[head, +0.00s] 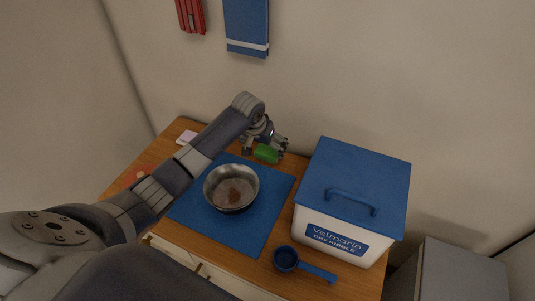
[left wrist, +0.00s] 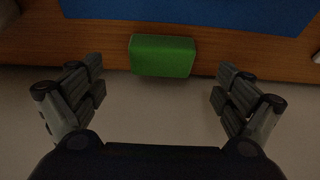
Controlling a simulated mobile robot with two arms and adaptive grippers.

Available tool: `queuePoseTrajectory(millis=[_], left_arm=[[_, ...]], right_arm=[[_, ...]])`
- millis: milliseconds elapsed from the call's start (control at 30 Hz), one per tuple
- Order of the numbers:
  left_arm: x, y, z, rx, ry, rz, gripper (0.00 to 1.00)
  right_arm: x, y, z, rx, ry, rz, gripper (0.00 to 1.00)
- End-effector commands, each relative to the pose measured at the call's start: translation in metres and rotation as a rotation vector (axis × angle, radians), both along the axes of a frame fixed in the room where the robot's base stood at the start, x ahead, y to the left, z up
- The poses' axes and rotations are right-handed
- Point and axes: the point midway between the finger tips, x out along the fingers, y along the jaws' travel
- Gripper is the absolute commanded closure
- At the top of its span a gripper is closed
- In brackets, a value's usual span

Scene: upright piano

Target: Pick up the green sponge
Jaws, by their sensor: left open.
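The green sponge (head: 266,154) is a small block near the back edge of the wooden cabinet top, behind the blue mat. In the left wrist view the sponge (left wrist: 162,56) lies at the upper middle, ahead of and between the two fingers. My left gripper (head: 265,146) is right at the sponge in the head view. In the left wrist view my left gripper (left wrist: 160,88) is open, with clear gaps between the sponge and both fingers. Its fingers partly overlap the sponge's surroundings in the head view. My right gripper is not in view.
A metal bowl with brown residue (head: 231,188) stands on the blue mat (head: 259,229). A white kibble bin with blue lid (head: 378,180) stands close to the right. A blue scoop (head: 287,259) lies in front.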

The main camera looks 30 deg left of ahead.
Motion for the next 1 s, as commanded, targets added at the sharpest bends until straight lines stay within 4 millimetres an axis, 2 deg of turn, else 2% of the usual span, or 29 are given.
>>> queuePoseTrajectory(millis=[333, 700, 800, 900, 1000], left_arm=[[0.019, 0.002, -0.036, 0.0, 0.002, 0.001, 0.06], [0.021, 0.003, -0.041, 0.001, 0.0, -0.001, 0.06], [0.021, 0.003, -0.041, 0.001, 0.0, -0.001, 0.29], [0.021, 0.003, -0.041, 0.001, 0.001, 0.0, 0.46], [0.021, 0.003, -0.042, 0.001, 0.001, 0.0, 0.46]], right_arm=[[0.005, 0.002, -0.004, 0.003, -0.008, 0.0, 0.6], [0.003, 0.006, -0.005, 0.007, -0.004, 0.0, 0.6], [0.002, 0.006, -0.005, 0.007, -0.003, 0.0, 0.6], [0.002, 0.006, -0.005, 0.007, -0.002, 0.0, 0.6], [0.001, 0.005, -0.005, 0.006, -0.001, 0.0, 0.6]])
